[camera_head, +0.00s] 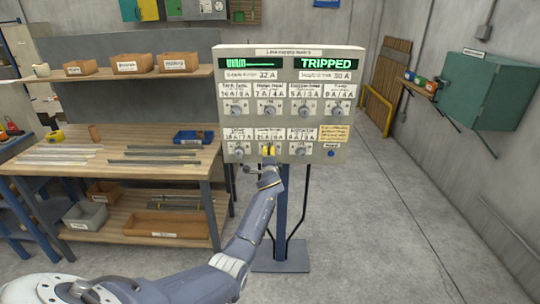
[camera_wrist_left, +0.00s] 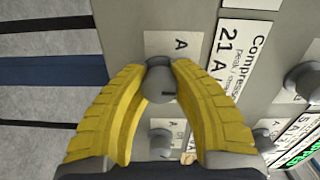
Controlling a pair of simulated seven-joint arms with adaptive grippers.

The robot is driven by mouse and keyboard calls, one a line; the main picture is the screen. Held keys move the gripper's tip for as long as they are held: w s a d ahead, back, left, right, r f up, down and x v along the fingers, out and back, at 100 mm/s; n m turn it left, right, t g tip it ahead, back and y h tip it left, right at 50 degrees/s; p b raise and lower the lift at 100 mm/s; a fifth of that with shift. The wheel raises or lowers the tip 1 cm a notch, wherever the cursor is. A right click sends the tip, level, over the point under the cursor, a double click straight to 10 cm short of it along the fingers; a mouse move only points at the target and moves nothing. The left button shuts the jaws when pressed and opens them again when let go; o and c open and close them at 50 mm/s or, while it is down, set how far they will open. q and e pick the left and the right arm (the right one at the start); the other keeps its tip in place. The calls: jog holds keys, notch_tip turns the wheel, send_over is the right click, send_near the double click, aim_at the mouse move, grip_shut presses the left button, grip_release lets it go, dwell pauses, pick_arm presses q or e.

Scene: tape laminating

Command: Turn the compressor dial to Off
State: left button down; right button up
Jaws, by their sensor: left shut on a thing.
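The control panel (camera_head: 289,103) stands upright on a dark post, with two rows of grey dials. My left gripper (camera_head: 269,151) is at the lower row's middle dial, largely hiding it in the head view. In the left wrist view, the yellow fingers of the left gripper (camera_wrist_left: 168,82) are closed around the compressor dial (camera_wrist_left: 159,78), a round grey knob. The label beside it (camera_wrist_left: 236,50) reads "Compressor" and "21 A". An "A" is printed on the white plate by the knob. I cannot tell which setting the dial points to. My right gripper is not in view.
The panel display (camera_head: 329,63) reads "TRIPPED" in green. Neighbouring dials (camera_head: 238,152) (camera_head: 305,151) sit close on both sides, and a blue button (camera_head: 331,153) is at lower right. A wooden workbench (camera_head: 110,160) stands left; the floor to the right is clear.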

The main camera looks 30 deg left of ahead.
pick_arm(q)
jog(key=shift+a+n, duration=0.2)
jog(key=shift+n, duration=0.1)
jog(key=shift+s, duration=0.1)
jog(key=c, duration=1.2)
grip_release()
jog(key=shift+o, duration=1.2)
jog(key=shift+d, duration=0.15)
jog(key=v, duration=1.2)
